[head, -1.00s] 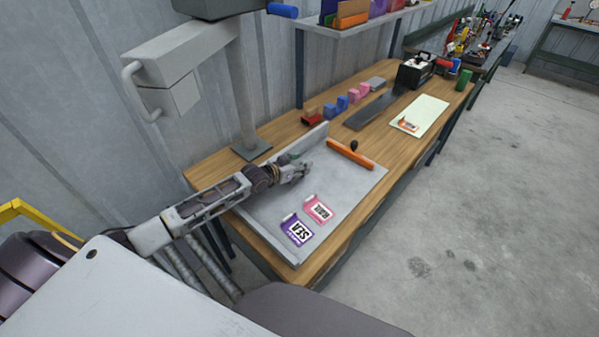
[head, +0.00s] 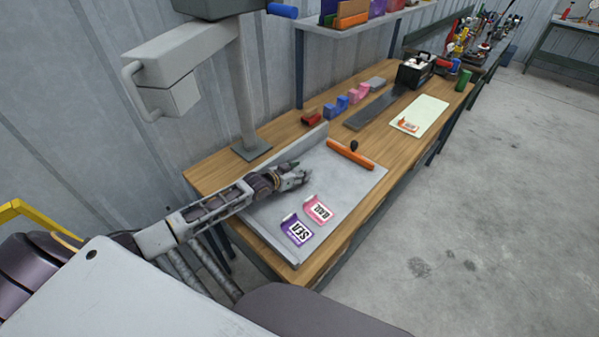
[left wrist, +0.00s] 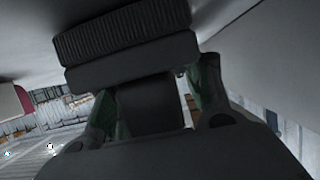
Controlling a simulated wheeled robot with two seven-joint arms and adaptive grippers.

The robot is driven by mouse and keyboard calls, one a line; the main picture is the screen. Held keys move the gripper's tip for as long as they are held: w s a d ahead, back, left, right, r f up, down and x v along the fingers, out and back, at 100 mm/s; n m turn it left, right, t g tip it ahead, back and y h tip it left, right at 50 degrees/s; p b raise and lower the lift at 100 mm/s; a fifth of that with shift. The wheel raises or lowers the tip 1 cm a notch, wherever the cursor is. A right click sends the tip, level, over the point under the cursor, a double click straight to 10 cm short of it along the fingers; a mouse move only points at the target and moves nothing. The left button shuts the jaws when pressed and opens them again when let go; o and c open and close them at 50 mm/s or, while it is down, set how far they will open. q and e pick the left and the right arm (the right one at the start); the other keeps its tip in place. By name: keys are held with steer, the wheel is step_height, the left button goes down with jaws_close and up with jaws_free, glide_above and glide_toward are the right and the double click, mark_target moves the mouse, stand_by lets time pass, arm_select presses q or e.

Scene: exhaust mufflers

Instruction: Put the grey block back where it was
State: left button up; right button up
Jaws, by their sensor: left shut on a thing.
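My left gripper (head: 298,180) is over the grey tray (head: 262,222) on the wooden bench. In the left wrist view, its two fingers close around a dark grey thing (left wrist: 150,103). It is too dark there, and too small in the head view, to tell its exact shape or whether it touches the tray. A grey block (head: 377,83) lies at the far end of a row of coloured blocks on the bench. I cannot tell whether the held thing is another such block. My right gripper is out of view.
Purple (head: 297,230) and pink (head: 318,209) labelled pieces lie on the tray's near right part. An orange bar (head: 350,154) lies at its far edge. Red (head: 312,118), blue (head: 342,103) and pink (head: 357,92) blocks stand behind. A grey post (head: 246,100) rises left of the tray.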

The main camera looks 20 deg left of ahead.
arm_select(q)
steer(key=o, duration=1.1)
steer(key=shift+f, duration=0.15)
steer(key=shift+c, duration=0.2)
steer(key=shift+r, duration=0.2)
steer(key=shift+p+v, duration=0.4)
steer(key=shift+v, duration=5.55)
steer(key=shift+f, duration=0.1)
